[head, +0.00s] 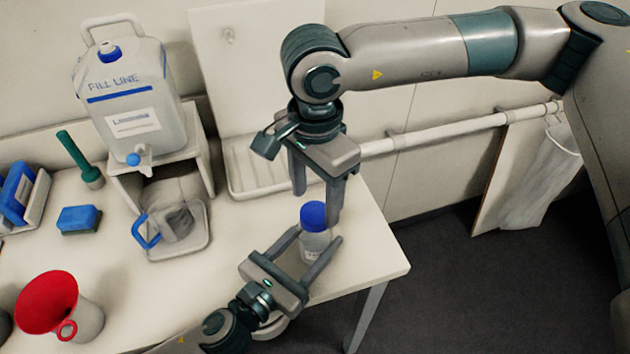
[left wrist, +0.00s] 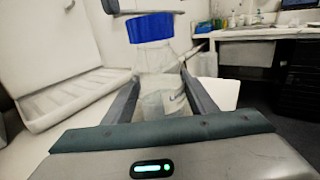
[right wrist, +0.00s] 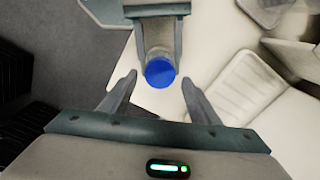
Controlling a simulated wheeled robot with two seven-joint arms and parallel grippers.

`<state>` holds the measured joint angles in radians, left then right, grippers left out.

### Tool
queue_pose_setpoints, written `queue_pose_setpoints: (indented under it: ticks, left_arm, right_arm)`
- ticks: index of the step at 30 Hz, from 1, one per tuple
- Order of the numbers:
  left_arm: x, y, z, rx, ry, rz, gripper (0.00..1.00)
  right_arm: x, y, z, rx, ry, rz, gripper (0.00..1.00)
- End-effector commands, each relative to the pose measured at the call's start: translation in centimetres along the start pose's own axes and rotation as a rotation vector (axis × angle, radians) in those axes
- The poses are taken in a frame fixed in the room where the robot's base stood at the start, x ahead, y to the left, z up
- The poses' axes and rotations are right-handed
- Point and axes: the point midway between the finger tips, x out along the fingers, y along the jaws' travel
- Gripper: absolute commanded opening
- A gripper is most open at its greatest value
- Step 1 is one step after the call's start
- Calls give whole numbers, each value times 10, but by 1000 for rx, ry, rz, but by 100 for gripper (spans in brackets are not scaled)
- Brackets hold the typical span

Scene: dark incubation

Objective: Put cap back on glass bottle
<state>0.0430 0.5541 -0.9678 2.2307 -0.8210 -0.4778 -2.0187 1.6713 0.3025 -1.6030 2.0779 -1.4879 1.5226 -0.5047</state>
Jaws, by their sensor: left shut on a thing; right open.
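The glass bottle (head: 314,247) is clear with a white label and stands upright near the table's right end. The blue cap (head: 313,215) sits on top of the bottle's mouth; it also shows on the bottle in the left wrist view (left wrist: 150,27). I cannot tell how tightly it is seated. My left gripper (head: 318,240) is shut around the bottle's body, one finger on each side. My right gripper (head: 315,205) is open and points down over the cap. In the right wrist view the cap (right wrist: 160,72) lies between the open fingers, with gaps on both sides.
A jerrycan (head: 130,90) with a spigot stands on a white stand at the back left. A blue-handled jug (head: 170,225), blue sponge (head: 79,219), green-handled brush (head: 74,153) and red funnel (head: 45,300) are to the left. A ribbed white tray (head: 262,172) lies behind the bottle.

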Motion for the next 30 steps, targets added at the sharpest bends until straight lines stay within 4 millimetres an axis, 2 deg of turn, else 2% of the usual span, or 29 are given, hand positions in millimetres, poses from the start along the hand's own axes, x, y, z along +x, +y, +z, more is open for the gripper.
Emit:
queue_pose_setpoints:
  ticks: [3,9,20,25,30]
  left_arm:
    - [0,0,0,0,0,0,0]
    - [0,0,0,0,0,0,0]
    - [0,0,0,0,0,0,0]
    - [0,0,0,0,0,0,0]
    - [0,0,0,0,0,0,0]
  right_arm:
    - [16,0,0,0,-1,2,56]
    - [31,0,0,-1,0,1,56]
    - [34,0,0,-1,0,0,56]
    - [34,0,0,-1,0,0,16]
    - [34,0,0,8,0,0,14]
